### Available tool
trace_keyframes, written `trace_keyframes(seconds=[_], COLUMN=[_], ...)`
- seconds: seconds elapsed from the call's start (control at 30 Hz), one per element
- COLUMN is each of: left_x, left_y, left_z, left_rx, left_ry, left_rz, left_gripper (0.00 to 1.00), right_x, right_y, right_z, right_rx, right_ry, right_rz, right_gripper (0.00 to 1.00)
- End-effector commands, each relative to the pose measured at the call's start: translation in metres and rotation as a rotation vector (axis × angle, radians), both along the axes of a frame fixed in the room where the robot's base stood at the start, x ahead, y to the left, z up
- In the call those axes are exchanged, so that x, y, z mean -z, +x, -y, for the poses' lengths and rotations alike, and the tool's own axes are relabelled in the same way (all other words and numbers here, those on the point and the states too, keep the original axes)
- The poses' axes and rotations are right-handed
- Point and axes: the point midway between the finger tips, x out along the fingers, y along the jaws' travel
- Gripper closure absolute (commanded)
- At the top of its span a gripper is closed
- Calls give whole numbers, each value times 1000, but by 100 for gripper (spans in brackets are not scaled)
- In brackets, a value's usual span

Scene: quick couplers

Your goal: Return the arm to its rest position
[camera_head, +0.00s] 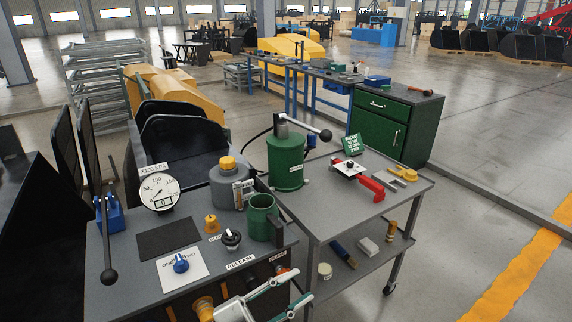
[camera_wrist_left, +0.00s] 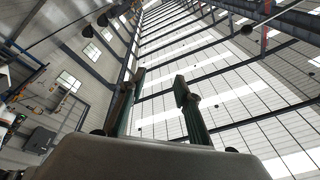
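My left gripper (camera_head: 296,287) is at the bottom centre of the head view, in front of the grey bench's front edge. Its two pale, green-edged fingers stand apart with nothing between them. In the left wrist view the gripper (camera_wrist_left: 158,88) also shows open and empty, its fingers spread against the roof and its lights. The rest of the left arm is mostly out of frame. My right gripper is in neither view.
The grey bench (camera_head: 110,262) carries a dial gauge (camera_head: 159,189), a black lever, knobs and a green cup (camera_head: 262,217). Beside it, a cart (camera_head: 408,184) holds a green pump canister (camera_head: 286,162) and a red-handled tool (camera_head: 371,188). Open floor lies right.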

Motion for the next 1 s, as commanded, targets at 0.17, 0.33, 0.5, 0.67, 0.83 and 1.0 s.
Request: trace_keyframes(seconds=[0.17, 0.33, 0.5, 0.67, 0.83, 1.0], left_x=[49, 124, 196, 233, 246, 246], left_y=[7, -17, -72, -117, -135, -135], left_z=[-57, -124, -183, -213, -223, -223], left_rx=[-310, -573, -764, -854, -883, -883], left_ry=[-79, -82, -42, -5, 10, 10], left_rz=[-264, -553, -824, -981, -1040, -1040], left_gripper=[67, 67, 67, 67, 67, 67], right_x=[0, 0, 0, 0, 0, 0], right_y=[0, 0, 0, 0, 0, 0], right_z=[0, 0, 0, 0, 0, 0], right_rx=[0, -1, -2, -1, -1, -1], right_ry=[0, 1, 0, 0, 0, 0], right_rz=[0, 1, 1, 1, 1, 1], right_gripper=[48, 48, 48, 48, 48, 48])
